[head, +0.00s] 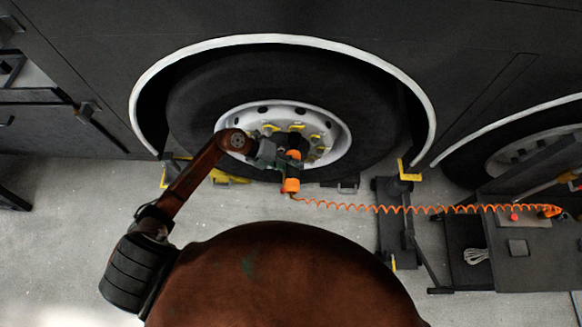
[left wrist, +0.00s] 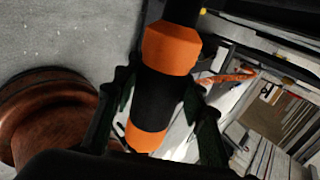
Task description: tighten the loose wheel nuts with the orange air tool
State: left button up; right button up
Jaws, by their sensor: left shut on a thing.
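The orange air tool (head: 292,184) with its black body is in front of the wheel hub in the head view. My left gripper (head: 270,154) is shut on it. In the left wrist view the orange and black tool (left wrist: 165,50) runs between my left gripper's fingers (left wrist: 155,100). The big wheel (head: 340,125) has a pale rim with several yellow-marked nuts (head: 315,137) around the hub. The tool and my gripper cover part of the hub, so I cannot tell whether the tool touches a nut. My right gripper is not in view.
A coiled orange hose (head: 400,208) runs from the tool to a dark cart (head: 530,270) at right. A dark stand (head: 393,225) is on the floor beside the wheel. A white-edged arch (head: 285,39) surrounds the tyre. A second wheel (head: 525,150) is at far right.

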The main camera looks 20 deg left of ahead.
aim_at(288, 176)
pick_arm(q)
jog(key=shift+w+a+r, duration=0.1)
jog(key=shift+w+a, duration=0.05)
jog(key=shift+w, duration=0.4)
jog(key=shift+w+a+r, duration=0.1)
jog(key=shift+w, duration=0.4)
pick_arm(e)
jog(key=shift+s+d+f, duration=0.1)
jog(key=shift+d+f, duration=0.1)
pick_arm(q)
jog(key=shift+w+b, duration=0.35)
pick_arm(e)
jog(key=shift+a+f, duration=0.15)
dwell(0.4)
pick_arm(q)
jog(key=shift+w+a, duration=0.15)
grip_shut()
jog(key=shift+r, duration=0.1)
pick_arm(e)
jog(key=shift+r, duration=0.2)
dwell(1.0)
